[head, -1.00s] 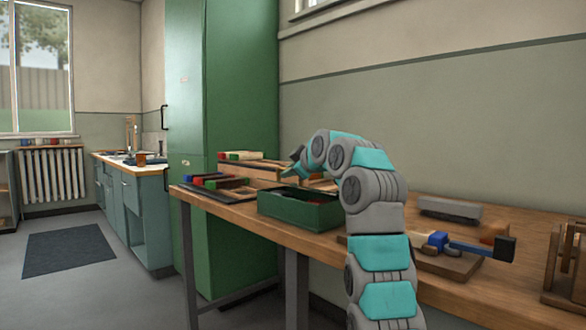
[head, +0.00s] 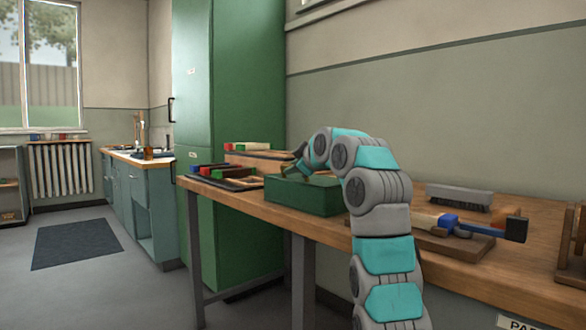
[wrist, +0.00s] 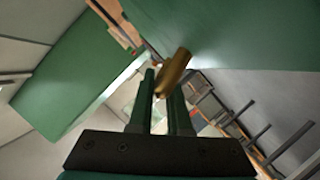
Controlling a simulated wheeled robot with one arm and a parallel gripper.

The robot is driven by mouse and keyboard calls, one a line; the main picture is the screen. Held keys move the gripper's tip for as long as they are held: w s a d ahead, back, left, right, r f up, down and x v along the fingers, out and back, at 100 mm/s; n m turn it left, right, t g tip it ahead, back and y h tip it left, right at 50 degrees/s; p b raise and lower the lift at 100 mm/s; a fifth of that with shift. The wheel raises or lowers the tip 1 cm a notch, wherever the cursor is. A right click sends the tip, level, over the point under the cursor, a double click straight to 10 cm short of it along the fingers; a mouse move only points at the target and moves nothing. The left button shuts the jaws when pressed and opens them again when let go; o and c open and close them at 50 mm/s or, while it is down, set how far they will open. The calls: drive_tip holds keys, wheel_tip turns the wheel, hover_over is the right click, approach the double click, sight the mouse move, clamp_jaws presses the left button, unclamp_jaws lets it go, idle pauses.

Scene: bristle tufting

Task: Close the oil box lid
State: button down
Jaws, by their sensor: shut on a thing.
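The green oil box (head: 300,198) stands on the wooden bench in the head view. Its green lid (head: 322,181) lies over the top; whether it sits fully flush I cannot tell. My gripper (head: 304,173) is bent down at the top of the box, partly hidden by my arm. In the wrist view my gripper (wrist: 163,95) has its two green fingers close together, shut on a brass-coloured piece (wrist: 174,70) that is tilted between the tips. Whether this piece is fixed to the lid is not clear.
Trays with coloured blocks (head: 205,172) lie left of and behind the box. Right of it are a brush (head: 459,197), a board with a blue clamp-like tool (head: 448,223) and a wooden stand (head: 572,245). A tall green cabinet (head: 225,90) stands behind left.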

drive_tip(key=c, duration=1.2)
unclamp_jaws()
drive_tip(key=shift+f, duration=0.1)
drive_tip(key=shift+o, duration=0.2)
drive_tip(key=shift+s, duration=0.1)
drive_tip(key=shift+s+d+b, duration=0.35)
drive_tip(key=shift+s+b, duration=0.1)
drive_tip(key=shift+s, duration=0.1)
drive_tip(key=b+v, duration=0.1)
drive_tip(key=v, duration=0.5)
drive_tip(key=shift+r, duration=0.3)
drive_tip(key=shift+s, duration=0.15)
